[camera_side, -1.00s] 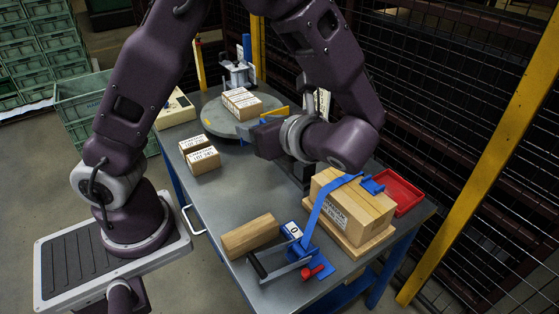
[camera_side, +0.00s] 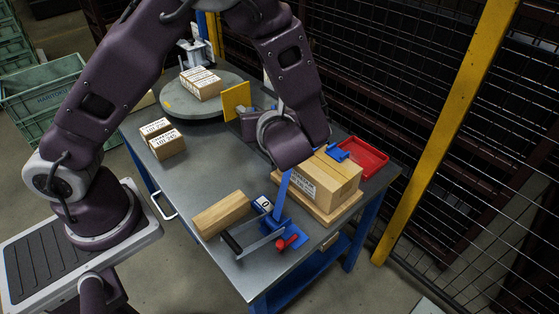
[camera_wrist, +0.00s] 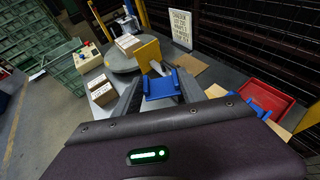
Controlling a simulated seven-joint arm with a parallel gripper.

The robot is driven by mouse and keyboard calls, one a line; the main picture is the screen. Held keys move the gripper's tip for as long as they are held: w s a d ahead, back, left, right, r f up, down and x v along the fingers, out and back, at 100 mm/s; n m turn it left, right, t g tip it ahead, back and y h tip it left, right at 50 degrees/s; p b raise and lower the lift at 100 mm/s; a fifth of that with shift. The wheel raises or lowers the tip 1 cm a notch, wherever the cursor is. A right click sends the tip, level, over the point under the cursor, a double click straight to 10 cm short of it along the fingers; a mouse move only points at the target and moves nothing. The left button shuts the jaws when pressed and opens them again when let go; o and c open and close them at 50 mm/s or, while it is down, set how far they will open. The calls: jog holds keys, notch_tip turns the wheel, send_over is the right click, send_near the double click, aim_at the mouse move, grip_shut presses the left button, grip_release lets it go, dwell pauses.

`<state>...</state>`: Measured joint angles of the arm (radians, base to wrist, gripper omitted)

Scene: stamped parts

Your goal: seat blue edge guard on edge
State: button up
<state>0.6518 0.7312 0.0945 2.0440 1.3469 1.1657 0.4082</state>
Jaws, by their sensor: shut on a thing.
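My gripper (camera_wrist: 162,90) is shut on a blue edge guard (camera_wrist: 161,84), which sits between the two fingers in the wrist view. In the side view my wrist mostly hides the gripper and the held guard. The carton (camera_side: 332,178) stands on a wooden board at the table's right end, apart from the held guard. Another blue guard (camera_side: 337,153) rests on the carton's top, toward the red tray. A blue strap (camera_side: 284,186) rises from the tensioner (camera_side: 278,226) beside the carton; my wrist covers its upper part.
A red tray (camera_side: 364,157) lies behind the carton. A wood block (camera_side: 220,214) lies left of the tensioner. Small cartons (camera_side: 167,143) stand at the table's left. A yellow plate (camera_side: 236,100) stands near the turntable (camera_side: 180,101). The middle of the tabletop is clear.

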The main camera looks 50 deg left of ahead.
jog(key=shift+w+d+f+m+t, duration=0.25)
jog(key=shift+w+f+m+t, duration=0.2)
jog(key=shift+f, duration=0.15)
jog(key=s+a+r+n+g+y, duration=0.1)
jog(key=s+a+r+n+g, duration=0.1)
jog(key=s+r+n+g, duration=0.25)
notch_tip(320, 180, up, 4)
jog(key=n+g, duration=0.2)
jog(key=g, duration=0.1)
send_over(236, 202)
jog(key=shift+y, duration=0.4)
notch_tip(236, 202, down, 28)
jog(key=shift+f, duration=0.1)
jog(key=shift+f, duration=0.15)
jog(key=o, duration=1.3)
jog(key=shift+o, duration=0.2)
